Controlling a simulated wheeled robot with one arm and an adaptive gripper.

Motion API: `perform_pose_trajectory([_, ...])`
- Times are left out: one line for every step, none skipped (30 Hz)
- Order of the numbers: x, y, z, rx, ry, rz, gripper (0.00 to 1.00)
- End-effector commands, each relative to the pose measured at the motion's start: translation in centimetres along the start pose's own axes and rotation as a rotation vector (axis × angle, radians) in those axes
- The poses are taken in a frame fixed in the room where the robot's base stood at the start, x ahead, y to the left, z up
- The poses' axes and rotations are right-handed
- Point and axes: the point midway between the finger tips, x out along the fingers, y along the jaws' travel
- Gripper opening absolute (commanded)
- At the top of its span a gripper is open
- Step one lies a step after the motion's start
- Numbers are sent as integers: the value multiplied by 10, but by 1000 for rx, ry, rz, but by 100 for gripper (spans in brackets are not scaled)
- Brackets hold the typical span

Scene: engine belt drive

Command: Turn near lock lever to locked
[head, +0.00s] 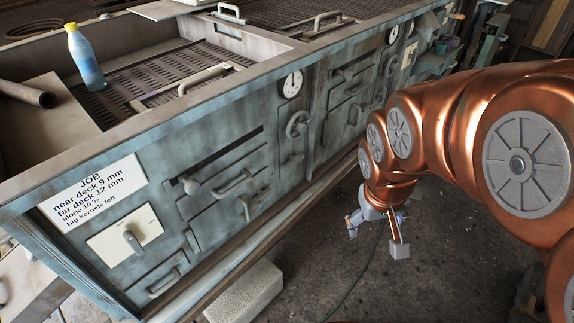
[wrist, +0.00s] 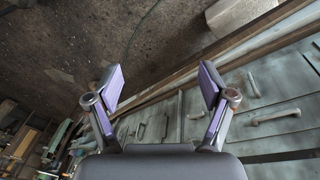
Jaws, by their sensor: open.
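The blue-grey machine front (head: 215,150) carries several handles and levers. A small lever (head: 245,208) sits below a bar handle (head: 234,182). I cannot tell which is the near lock lever, nor read any locked mark. My gripper (head: 376,222) hangs over the floor, to the right of the front and apart from it. In the wrist view my gripper (wrist: 160,88) has its two purple-padded fingers spread, with nothing between them. There the panel handles lie to the right.
A job sign (head: 92,187) and a white plate with a switch lever (head: 128,238) are at the near left. A pale block (head: 245,293) lies on the floor by the base. Open floor surrounds the gripper.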

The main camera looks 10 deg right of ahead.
Motion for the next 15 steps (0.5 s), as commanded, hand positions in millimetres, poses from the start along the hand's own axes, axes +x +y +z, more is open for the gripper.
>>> perform_pose_trajectory([27,10,-24,13,63,31,91])
perform_pose_trajectory([34,16,-41,19,108,47,94])
perform_pose_trajectory([44,23,-62,22,164,67,98])
perform_pose_trajectory([51,28,-77,24,203,81,100])
perform_pose_trajectory([57,33,-93,24,248,93,100])
perform_pose_trajectory([64,39,-113,21,304,108,100])
perform_pose_trajectory([71,44,-127,20,341,117,100])
perform_pose_trajectory([77,47,-141,15,383,125,100])
perform_pose_trajectory([84,51,-160,7,436,134,100])
perform_pose_trajectory([89,54,-173,2,475,139,100])
perform_pose_trajectory([94,56,-187,-8,517,142,100])
perform_pose_trajectory([102,58,-203,-19,566,144,100])
perform_pose_trajectory([107,59,-216,-30,603,144,100])
perform_pose_trajectory([111,59,-228,-41,645,141,100])
perform_pose_trajectory([118,59,-244,-56,694,135,100])
